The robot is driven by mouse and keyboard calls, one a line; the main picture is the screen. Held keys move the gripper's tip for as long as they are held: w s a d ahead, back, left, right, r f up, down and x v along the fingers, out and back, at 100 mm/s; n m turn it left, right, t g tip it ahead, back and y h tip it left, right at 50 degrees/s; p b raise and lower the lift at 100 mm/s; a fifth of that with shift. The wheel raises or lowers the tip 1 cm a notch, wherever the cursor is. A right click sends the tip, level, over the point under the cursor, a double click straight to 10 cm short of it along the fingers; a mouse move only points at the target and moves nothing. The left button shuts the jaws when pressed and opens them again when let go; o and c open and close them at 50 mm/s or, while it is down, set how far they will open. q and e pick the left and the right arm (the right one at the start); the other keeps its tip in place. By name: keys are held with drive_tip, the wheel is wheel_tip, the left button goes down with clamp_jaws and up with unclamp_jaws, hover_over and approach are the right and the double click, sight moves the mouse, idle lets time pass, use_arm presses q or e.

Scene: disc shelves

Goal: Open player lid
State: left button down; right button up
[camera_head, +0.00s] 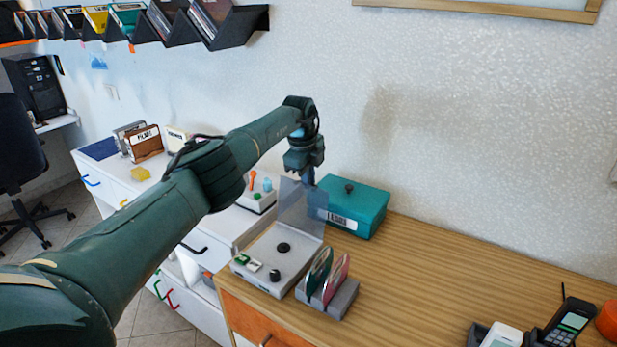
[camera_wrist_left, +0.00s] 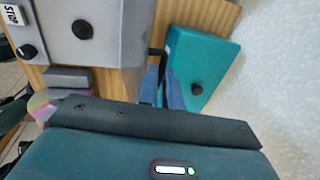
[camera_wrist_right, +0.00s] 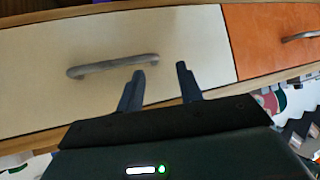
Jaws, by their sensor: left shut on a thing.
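The disc player (camera_head: 262,262) is a grey box on the wooden table, with a dark spindle and buttons on top. Its clear lid (camera_head: 300,208) stands raised, roughly upright, at the back of the player. My left gripper (camera_head: 308,178) is at the lid's top edge, shut on the lid. In the left wrist view, the blue fingers (camera_wrist_left: 162,92) are beside a dark handle-like piece (camera_wrist_left: 157,52), and the player (camera_wrist_left: 95,35) lies beyond. The exact grip is partly hidden. My right gripper (camera_wrist_right: 160,72) is open and empty, facing a pale drawer with a grey handle (camera_wrist_right: 112,66).
A teal box (camera_head: 355,208) with a dark knob stands right behind the lid. A grey disc rack (camera_head: 330,300) with two discs is close to the player's front right. Phones (camera_head: 568,322) are at the far right. The table's middle (camera_head: 440,275) is clear.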

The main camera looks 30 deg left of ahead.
use_arm(q)
drive_tip(key=shift+s+f, duration=0.25)
drive_tip(key=shift+f, duration=0.15)
drive_tip(key=c, duration=1.6)
unclamp_jaws()
drive_tip(key=shift+o, duration=0.2)
drive_tip(key=w+r+b+v, duration=0.1)
drive_tip(key=w+v, duration=0.2)
drive_tip(key=v, duration=1.1)
hover_over(303, 198)
drive_tip(key=shift+a+f, duration=0.1)
drive_tip(key=shift+f, duration=0.3)
drive_tip(key=shift+c, duration=0.3)
